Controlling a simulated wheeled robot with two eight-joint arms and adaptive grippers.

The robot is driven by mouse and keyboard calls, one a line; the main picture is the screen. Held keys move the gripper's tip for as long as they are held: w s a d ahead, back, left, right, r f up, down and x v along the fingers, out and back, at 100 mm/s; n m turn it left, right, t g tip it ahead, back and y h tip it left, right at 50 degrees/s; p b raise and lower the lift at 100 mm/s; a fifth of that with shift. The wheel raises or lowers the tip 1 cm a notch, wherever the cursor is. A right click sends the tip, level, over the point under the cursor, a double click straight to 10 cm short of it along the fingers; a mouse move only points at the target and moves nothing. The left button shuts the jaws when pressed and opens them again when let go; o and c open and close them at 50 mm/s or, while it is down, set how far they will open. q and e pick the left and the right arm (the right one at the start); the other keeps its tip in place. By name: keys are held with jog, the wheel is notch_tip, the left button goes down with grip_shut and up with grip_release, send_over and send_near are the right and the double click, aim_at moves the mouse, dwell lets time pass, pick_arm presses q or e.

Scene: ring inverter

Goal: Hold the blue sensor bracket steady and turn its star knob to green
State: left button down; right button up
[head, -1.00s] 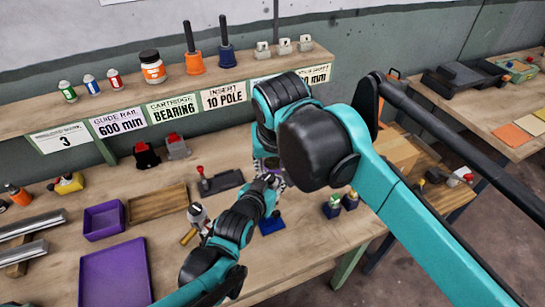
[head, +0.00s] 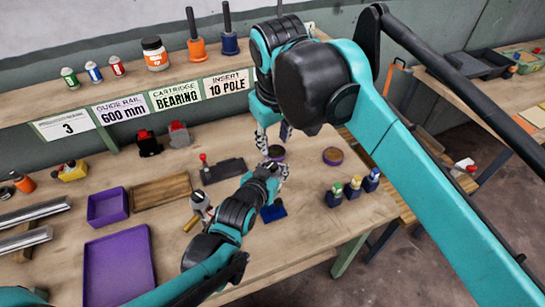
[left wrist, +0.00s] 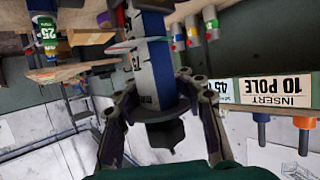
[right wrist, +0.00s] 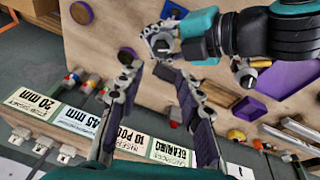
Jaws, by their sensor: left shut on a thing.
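The blue sensor bracket's base (head: 273,211) shows on the table just below my left gripper in the head view. My left gripper (head: 275,172) is shut on the bracket; in the left wrist view its fingers flank a blue and white body (left wrist: 155,65) with a dark round part near the palm. The arm hides much of the bracket in the head view, and I cannot make out the star knob or its setting. My right gripper (head: 273,140) is open and empty just behind the left one. In the right wrist view its purple-padded fingers (right wrist: 148,70) are spread apart.
A round purple-topped piece (head: 276,153) lies behind my left gripper, another (head: 332,156) to the right. Small blue posts with coloured tops (head: 352,189) stand right of the bracket. A purple tray (head: 117,275), a purple box (head: 107,207) and a wooden tray (head: 160,192) are left.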

aim_at(272, 164)
jog(key=w+f+n+g, duration=0.1)
jog(key=f+n, duration=0.3)
jog(key=w+f+n+g, duration=0.1)
jog(key=f+n, duration=0.3)
jog(key=w+f+n+g, duration=0.1)
jog(key=f+n, duration=0.2)
jog(key=n, duration=0.1)
jog(key=shift+w+a+f+n, duration=0.25)
jog(key=shift+w+f+n, duration=0.1)
jog(key=shift+f+n, duration=0.05)
grip_shut()
